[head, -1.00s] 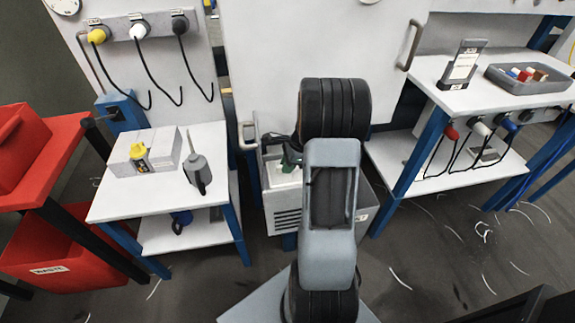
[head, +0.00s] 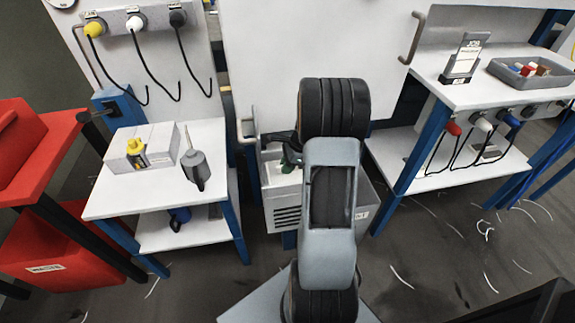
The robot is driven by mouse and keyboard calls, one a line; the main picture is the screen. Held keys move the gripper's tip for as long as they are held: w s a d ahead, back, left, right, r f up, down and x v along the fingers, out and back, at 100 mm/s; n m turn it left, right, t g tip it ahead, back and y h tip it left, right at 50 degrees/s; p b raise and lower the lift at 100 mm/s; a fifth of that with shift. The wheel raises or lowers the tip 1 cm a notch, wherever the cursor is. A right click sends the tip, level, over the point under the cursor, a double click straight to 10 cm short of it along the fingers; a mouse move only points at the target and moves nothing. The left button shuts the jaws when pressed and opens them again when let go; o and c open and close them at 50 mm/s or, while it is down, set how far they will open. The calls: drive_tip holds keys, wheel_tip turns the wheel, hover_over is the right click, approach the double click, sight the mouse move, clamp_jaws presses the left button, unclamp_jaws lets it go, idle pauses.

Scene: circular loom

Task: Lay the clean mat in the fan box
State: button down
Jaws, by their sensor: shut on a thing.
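The fan box (head: 287,217) is a pale grey open box with dark slots in its front. It stands low between the two benches, partly hidden behind my arm. A whitish flat piece, seemingly the clean mat (head: 281,178), shows just under the green part, within the box's rim. My gripper is shut on it as far as I can see. Whether the mat touches the box floor is hidden.
The left bench (head: 101,207) holds grey-white boxes and a grey bottle-like tool (head: 196,170). Red bins (head: 60,245) stand at far left. The right bench (head: 498,92) holds a sign stand (head: 465,60) and a grey tray (head: 522,86). A white panel rises behind the box.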

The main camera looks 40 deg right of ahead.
drive_tip(key=shift+f, duration=0.15)
drive_tip(key=c, duration=1.1)
unclamp_jaws()
drive_tip(key=shift+o, duration=0.2)
drive_tip(key=p+v, duration=0.4)
drive_tip(key=v, duration=0.9)
drive_tip(key=shift+r, duration=0.4)
drive_tip(key=shift+d, duration=0.15)
